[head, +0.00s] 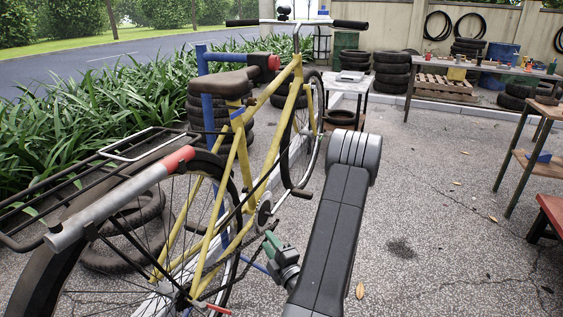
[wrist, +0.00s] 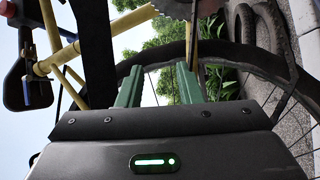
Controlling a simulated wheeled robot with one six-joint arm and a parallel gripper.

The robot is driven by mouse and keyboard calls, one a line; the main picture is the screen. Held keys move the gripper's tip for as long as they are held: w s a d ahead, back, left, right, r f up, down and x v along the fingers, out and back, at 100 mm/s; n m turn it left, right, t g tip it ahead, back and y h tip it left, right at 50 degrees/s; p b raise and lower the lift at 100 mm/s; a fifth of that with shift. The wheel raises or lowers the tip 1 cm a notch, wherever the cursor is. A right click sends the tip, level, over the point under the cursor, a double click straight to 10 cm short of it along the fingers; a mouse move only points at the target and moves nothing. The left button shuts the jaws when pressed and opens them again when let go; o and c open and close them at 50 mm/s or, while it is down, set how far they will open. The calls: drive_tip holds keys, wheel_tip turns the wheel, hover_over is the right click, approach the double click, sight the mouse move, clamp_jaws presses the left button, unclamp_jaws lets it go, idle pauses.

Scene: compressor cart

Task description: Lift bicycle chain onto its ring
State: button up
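A yellow bicycle (head: 244,165) stands upright, its rear wheel nearest me. Its chainring (head: 264,212) is at the lower middle of the frame; the toothed edge also shows at the top of the wrist view (wrist: 176,8). The chain is too thin and dark to make out clearly, and I cannot tell whether it sits on the ring. My gripper (head: 270,241) has green fingers and is just below and right of the chainring in the head view. In the wrist view the fingers (wrist: 159,76) are apart, with nothing seen held between them. The ring lies beyond their tips.
A blue stand (head: 203,70) is behind the bicycle. Stacked tyres (head: 396,74), a small white table (head: 350,84) and workbenches (head: 483,68) stand farther back. The paved ground at right is mostly clear.

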drive_tip(key=b+x, duration=0.1)
drive_tip(key=x, duration=1)
drive_tip(key=shift+w+r, duration=0.1)
